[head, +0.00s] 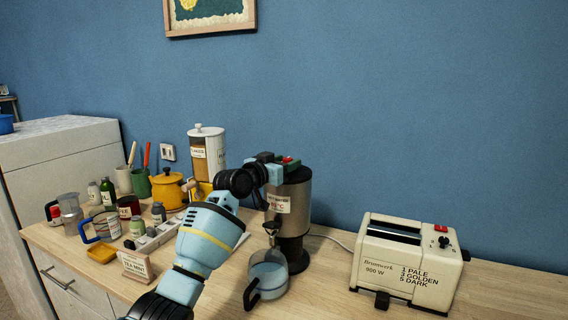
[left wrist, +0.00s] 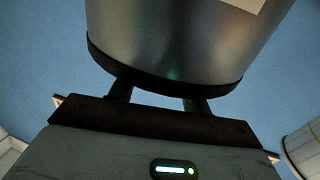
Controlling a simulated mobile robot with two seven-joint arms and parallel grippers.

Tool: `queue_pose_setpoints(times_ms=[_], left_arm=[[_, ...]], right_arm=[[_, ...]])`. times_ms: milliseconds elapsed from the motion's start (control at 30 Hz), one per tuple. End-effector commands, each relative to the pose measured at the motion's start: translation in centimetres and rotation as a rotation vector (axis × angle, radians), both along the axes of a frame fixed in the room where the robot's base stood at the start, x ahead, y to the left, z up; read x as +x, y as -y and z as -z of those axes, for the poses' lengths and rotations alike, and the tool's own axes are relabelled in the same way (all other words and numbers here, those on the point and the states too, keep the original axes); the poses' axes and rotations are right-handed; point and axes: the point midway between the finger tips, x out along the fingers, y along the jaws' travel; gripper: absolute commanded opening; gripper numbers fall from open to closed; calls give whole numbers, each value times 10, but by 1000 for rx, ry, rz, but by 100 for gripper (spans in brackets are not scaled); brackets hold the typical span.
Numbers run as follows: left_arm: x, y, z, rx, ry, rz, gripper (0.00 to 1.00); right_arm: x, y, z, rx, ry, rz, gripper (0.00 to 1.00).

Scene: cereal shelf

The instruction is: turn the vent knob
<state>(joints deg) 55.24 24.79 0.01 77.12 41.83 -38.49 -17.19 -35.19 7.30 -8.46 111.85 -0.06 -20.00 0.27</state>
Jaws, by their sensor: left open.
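A steel hot-water urn (head: 291,200) with a black base and a front tap (head: 271,228) stands on the counter. A small red piece (head: 288,159) shows at its top; I cannot tell whether it is the vent knob. My left gripper (head: 283,163) is at the top of the urn and covers part of it. In the left wrist view, the urn's steel body (left wrist: 180,40) and dark rim hide the tips of my open left gripper's fingers (left wrist: 157,100). I cannot tell whether they touch anything. My right gripper is not in view.
A glass jug (head: 268,277) with a black handle stands below the tap. A cream toaster (head: 408,262) is to the right. Mugs, jars, a yellow pot (head: 168,190) and a tall canister (head: 208,155) crowd the left.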

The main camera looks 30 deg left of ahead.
Motion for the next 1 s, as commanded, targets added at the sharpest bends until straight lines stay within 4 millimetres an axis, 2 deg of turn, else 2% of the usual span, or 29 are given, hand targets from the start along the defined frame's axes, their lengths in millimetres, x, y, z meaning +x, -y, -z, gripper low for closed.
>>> queue_pose_setpoints(times_ms=[100,433,733,1000], left_arm=[[0,0,0,0,0,0,47],[0,0,0,0,0,0,4],[0,1,0,-1,-1,-21,4],[0,3,0,-1,0,-119,4]], right_arm=[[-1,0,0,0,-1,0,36],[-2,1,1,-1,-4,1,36],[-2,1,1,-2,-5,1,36],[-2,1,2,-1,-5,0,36]])
